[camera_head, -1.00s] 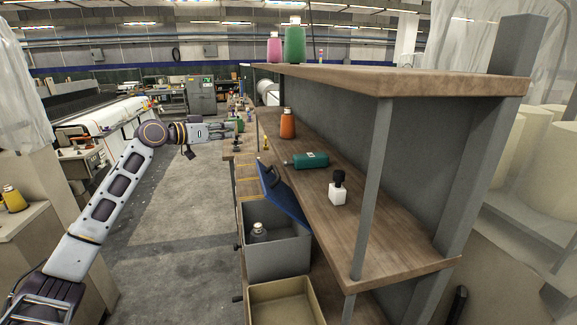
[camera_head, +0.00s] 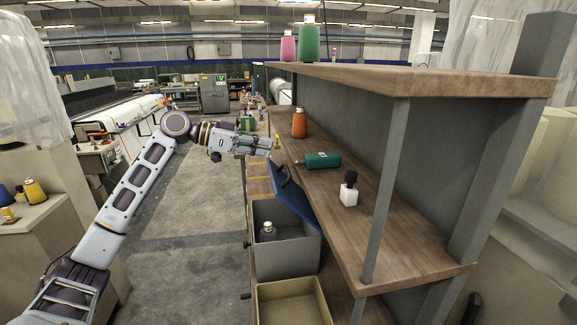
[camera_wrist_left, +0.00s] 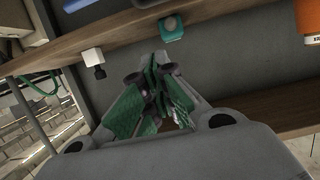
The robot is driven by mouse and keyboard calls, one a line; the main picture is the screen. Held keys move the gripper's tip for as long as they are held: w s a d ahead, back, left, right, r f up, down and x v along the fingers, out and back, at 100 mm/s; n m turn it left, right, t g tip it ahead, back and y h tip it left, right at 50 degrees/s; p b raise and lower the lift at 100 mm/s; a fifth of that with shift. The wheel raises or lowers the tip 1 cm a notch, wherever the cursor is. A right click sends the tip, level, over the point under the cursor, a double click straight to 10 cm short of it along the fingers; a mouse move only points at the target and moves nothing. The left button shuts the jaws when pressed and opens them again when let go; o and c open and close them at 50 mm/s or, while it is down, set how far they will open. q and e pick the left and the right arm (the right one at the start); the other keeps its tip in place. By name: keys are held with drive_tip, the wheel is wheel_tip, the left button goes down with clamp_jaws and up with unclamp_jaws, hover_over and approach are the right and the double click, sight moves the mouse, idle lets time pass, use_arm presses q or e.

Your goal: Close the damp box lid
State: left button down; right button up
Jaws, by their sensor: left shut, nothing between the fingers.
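The damp box (camera_head: 287,255) is a grey box beside the lower shelf, at the middle bottom of the head view. Its blue lid (camera_head: 294,199) stands open, tilted up on the shelf side, with a dark handle (camera_head: 281,174) near its upper end. A dark bottle (camera_head: 268,233) is inside the box. My left gripper (camera_head: 268,147) is shut and empty, beyond the lid and above it in the picture. Its closed fingers also show in the left wrist view (camera_wrist_left: 158,78). The right gripper is not in view.
A tan open bin (camera_head: 292,300) is in front of the box. On the shelf (camera_head: 395,225) are a lying teal bottle (camera_head: 320,160), a white bottle with black cap (camera_head: 349,192) and an orange bottle (camera_head: 299,124). The upper shelf (camera_head: 430,80) overhangs. The floor (camera_head: 190,215) to the left is clear.

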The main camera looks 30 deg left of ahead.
use_arm(q)
drive_tip(key=p, duration=0.4)
hover_over(288, 175)
drive_tip(key=w+d, duration=0.1)
drive_tip(key=d, duration=0.1)
wheel_tip(288, 175, down, 4)
drive_tip(key=shift+s+a+f, duration=0.25)
drive_tip(key=shift+a+f, duration=0.25)
drive_tip(key=shift+s+a+f, duration=0.25)
drive_tip(key=shift+a+f, duration=0.2)
drive_tip(key=shift+f, duration=0.05)
drive_tip(key=shift+f, duration=0.1)
idle(0.6)
